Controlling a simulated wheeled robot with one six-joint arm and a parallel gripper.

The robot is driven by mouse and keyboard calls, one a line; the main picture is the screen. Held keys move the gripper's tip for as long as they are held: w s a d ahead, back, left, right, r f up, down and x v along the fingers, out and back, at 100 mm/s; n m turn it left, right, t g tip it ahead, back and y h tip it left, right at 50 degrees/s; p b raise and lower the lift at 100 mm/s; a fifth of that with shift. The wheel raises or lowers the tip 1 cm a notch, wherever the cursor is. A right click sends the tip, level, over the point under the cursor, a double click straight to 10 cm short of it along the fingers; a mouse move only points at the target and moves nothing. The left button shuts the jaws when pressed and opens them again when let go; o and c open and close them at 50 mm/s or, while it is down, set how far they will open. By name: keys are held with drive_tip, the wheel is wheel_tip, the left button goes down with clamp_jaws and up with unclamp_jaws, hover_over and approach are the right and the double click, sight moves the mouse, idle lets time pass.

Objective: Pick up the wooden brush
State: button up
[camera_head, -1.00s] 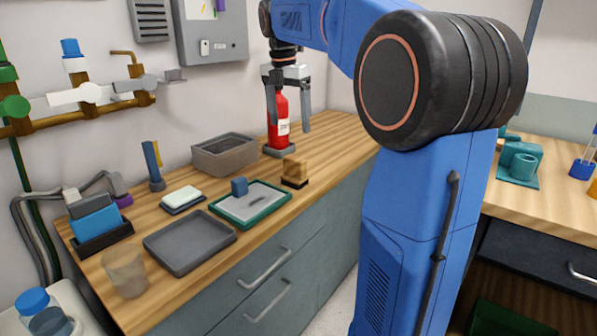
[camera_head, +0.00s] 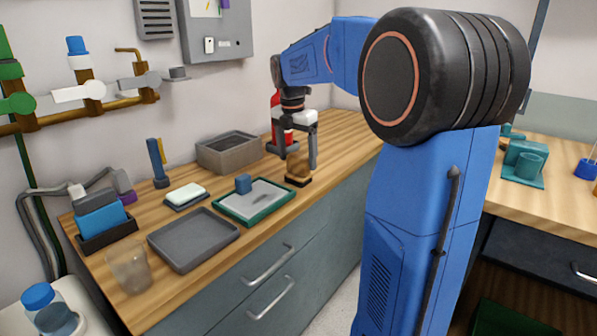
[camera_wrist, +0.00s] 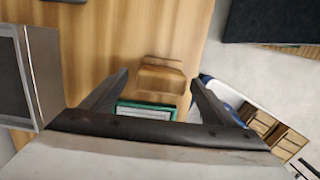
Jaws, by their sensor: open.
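The wooden brush (camera_head: 299,172) stands on the wooden counter near its front edge, a tan block with a dark base. My gripper (camera_head: 297,158) is open above the brush, pointing down, with one finger at each side of its upper part in this view. In the wrist view the brush (camera_wrist: 162,80) shows between the two open fingertips of my gripper (camera_wrist: 159,77). I cannot tell how far down around it the fingers reach. Nothing is held.
A green-rimmed tray (camera_head: 283,200) with a blue block lies just left of the brush. A grey bin (camera_head: 227,152) stands behind. A red extinguisher (camera_head: 275,107) is behind my gripper, partly hidden. A grey tray (camera_head: 193,240) and a cup (camera_head: 129,268) are farther left.

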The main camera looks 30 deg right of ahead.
sight(299, 168)
drive_tip(key=shift+d+f, duration=0.2)
drive_tip(key=shift+f, duration=0.95)
drive_tip(key=shift+d+f, duration=0.2)
drive_tip(key=shift+f, duration=0.9)
drive_tip(key=c, duration=1.2)
drive_tip(key=shift+r, duration=0.1)
wheel_tip(299, 168, up, 10)
drive_tip(key=shift+f, duration=0.1)
drive_tip(key=o, duration=0.6)
drive_tip(key=c, duration=0.4)
